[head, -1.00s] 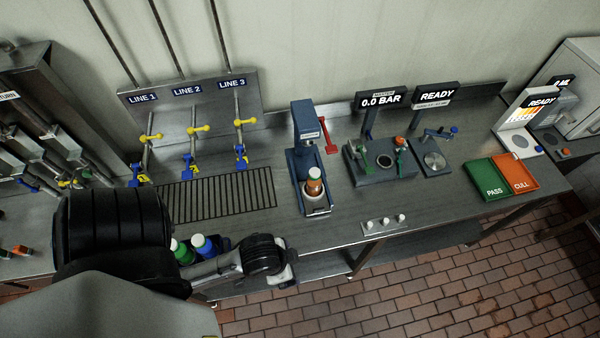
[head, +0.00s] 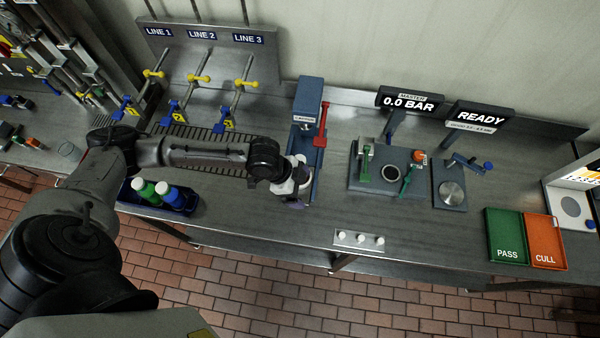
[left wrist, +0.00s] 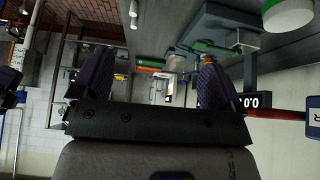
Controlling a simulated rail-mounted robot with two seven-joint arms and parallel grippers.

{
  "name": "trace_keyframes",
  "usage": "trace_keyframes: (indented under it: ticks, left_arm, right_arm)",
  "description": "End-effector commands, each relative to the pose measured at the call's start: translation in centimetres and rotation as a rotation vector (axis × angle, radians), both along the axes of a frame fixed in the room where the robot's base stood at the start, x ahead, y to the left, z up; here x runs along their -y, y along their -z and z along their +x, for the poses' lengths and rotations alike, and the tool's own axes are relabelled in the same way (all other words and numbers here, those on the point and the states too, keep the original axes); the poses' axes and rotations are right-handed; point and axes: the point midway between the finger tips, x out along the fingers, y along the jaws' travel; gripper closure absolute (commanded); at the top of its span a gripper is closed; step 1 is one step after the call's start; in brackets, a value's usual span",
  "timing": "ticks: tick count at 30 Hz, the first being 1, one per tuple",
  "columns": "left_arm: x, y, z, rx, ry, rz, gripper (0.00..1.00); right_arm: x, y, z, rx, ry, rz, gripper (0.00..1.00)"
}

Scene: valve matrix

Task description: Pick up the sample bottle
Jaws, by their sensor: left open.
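My left gripper (head: 298,192) reaches in from the left to the front of the blue capper (head: 309,100). In the left wrist view its two dark fingers stand apart, with nothing between them. The sample bottle with an orange band, seen earlier in the capper, is hidden in the head view behind my gripper and wrist. A round white and green thing (left wrist: 288,15) shows close by at the upper right of the left wrist view; I cannot tell if it is that bottle. My right gripper is not in view.
A dark tray (head: 150,206) with a green bottle (head: 143,190) and a blue bottle (head: 172,196) sits below my left arm. The capper's red lever (head: 322,125) stands close to my gripper. Right lie a test fixture (head: 385,182) and PASS (head: 506,236) and CULL (head: 546,240) trays.

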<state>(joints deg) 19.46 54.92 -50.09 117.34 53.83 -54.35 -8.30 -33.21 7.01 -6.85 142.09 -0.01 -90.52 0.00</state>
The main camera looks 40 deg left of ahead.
Motion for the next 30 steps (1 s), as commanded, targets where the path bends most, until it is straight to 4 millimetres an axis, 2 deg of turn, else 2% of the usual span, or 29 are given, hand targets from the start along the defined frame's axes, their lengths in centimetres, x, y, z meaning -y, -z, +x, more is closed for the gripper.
trace_keyframes:
  ticks: [1, 6, 9, 12, 17, 24, 30]
  left_arm:
    - [-2.6, 0.0, 1.3, 0.001, -0.021, 0.020, 0.08]
    - [-8.7, -1.0, 3.6, -0.008, -0.106, 0.030, 0.08]
    - [-11.1, -1.7, 4.3, -0.006, -0.149, 0.028, 0.08]
    - [-12.4, -2.0, 4.8, -0.004, -0.177, 0.025, 0.08]
    - [-12.5, -0.6, 5.6, -0.006, -0.194, 0.021, 0.08]
    - [-11.0, 2.8, 7.0, -0.004, -0.194, 0.021, 0.08]
    - [-10.3, 4.6, 7.7, -0.004, -0.195, 0.021, 0.08]
  right_arm:
    - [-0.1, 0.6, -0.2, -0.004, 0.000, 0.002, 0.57]
    - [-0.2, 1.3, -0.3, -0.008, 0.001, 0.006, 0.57]
    - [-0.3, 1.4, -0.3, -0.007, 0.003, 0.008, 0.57]
    - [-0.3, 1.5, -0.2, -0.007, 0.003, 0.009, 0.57]
    - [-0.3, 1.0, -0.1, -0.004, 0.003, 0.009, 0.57]
    - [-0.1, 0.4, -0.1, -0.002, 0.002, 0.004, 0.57]
    - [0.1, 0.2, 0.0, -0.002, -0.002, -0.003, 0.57]
